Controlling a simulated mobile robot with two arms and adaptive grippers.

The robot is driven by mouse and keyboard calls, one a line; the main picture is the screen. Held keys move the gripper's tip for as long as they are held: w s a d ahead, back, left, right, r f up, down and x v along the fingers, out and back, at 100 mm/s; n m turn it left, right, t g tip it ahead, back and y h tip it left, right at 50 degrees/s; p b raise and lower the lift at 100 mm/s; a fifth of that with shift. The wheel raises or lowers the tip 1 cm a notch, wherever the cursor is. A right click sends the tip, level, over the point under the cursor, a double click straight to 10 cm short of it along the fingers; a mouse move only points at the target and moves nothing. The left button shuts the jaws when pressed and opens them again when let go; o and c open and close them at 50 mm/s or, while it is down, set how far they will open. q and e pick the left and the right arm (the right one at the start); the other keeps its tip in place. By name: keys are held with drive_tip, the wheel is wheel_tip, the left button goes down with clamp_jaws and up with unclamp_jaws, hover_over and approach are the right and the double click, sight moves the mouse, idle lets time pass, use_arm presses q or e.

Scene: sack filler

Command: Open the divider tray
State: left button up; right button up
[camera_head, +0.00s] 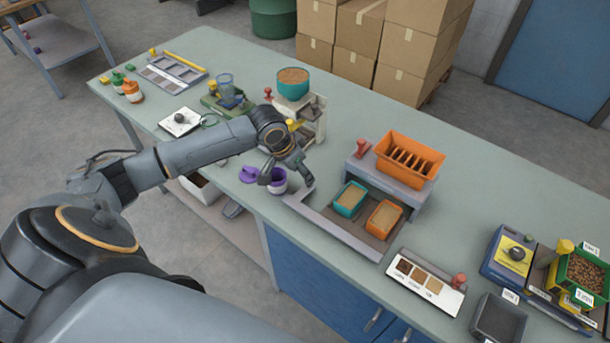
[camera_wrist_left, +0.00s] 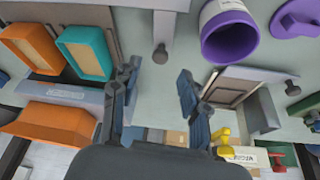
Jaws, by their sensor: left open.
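A low grey tray frame (camera_head: 330,228) sits near the table's front edge, holding a teal box (camera_head: 348,199) and an orange box (camera_head: 383,218) with tan contents. Both boxes also show in the left wrist view, teal (camera_wrist_left: 85,52) and orange (camera_wrist_left: 32,48). I cannot tell for sure whether this frame is the divider tray. My left gripper (camera_head: 288,181) is above the table between the frame's left end and a purple-and-white cup (camera_head: 277,184). In the left wrist view my left gripper (camera_wrist_left: 158,82) is open and empty, with a grey knob (camera_wrist_left: 160,54) just beyond the fingertips. My right gripper is out of view.
An orange slotted bin (camera_head: 408,158) stands on a raised shelf behind the boxes. The purple cup (camera_wrist_left: 229,38) and a purple lid (camera_wrist_left: 298,18) lie close by in the left wrist view. A swatch board (camera_head: 427,283) is at the front right. Table behind the bin is clear.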

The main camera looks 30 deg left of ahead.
use_arm(q)
drive_tip(key=d+v, duration=0.1)
drive_tip(key=v, duration=0.6)
drive_tip(key=shift+s+a+r, duration=0.25)
drive_tip(key=shift+a+r, duration=0.15)
drive_tip(key=shift+a, duration=0.15)
